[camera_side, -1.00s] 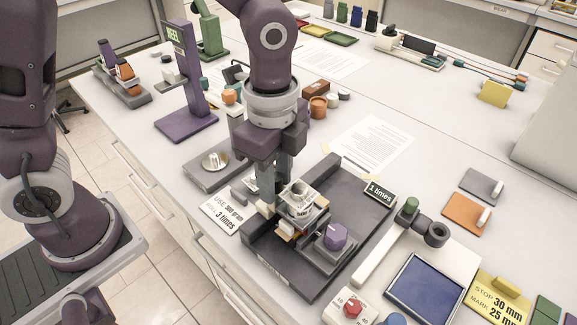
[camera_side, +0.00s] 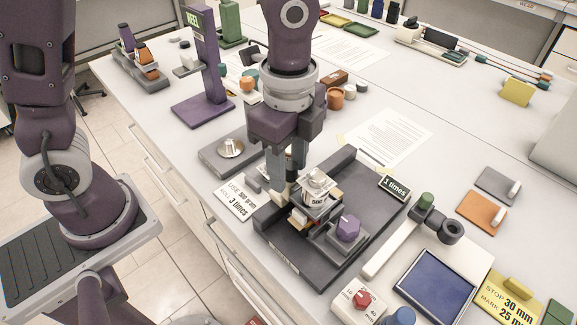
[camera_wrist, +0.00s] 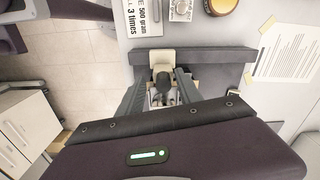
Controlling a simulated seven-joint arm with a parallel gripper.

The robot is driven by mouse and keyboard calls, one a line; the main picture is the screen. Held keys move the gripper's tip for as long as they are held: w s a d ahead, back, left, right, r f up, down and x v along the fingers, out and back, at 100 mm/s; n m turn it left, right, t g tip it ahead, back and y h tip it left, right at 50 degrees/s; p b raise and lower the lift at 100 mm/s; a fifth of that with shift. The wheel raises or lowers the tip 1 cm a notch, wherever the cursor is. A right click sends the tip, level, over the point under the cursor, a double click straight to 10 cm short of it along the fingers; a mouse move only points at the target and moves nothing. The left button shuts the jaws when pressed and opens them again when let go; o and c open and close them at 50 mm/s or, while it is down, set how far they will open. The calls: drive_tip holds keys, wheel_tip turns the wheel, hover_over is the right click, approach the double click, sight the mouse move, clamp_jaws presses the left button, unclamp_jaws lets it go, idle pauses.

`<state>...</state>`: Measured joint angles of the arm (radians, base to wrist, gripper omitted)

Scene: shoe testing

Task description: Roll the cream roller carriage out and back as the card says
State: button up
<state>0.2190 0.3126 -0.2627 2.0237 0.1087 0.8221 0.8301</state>
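My gripper (camera_side: 285,180) points down over the dark roller base (camera_side: 372,200). Its fingers close around the dark handle (camera_wrist: 163,88) of the cream roller carriage (camera_wrist: 162,60); the contact itself is partly hidden. In the side view a silver weight (camera_side: 318,183) with a label sits on the carriage, beside the fingers. A purple knob (camera_side: 348,228) stands at the near side of the base. The counter plate (camera_side: 395,187) on the base reads "1 times". The white card (camera_side: 235,198) left of the base reads "USE 500 gram" and "3 times"; it also shows in the wrist view (camera_wrist: 145,16).
A grey plate with a silver disc (camera_side: 231,148) and a purple stand (camera_side: 200,108) are left of the base. A cream arm tool (camera_side: 398,245), a blue pad (camera_side: 432,287) and a red-knob box (camera_side: 358,302) lie at right and front. A paper sheet (camera_side: 388,137) is behind.

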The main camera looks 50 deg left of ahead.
wheel_tip(320, 180, up, 6)
drive_tip(key=shift+r, duration=0.1)
drive_tip(key=shift+w, duration=0.25)
wheel_tip(320, 180, down, 7)
drive_tip(key=shift+f, duration=0.1)
clamp_jaws()
idle(0.4)
idle(1.2)
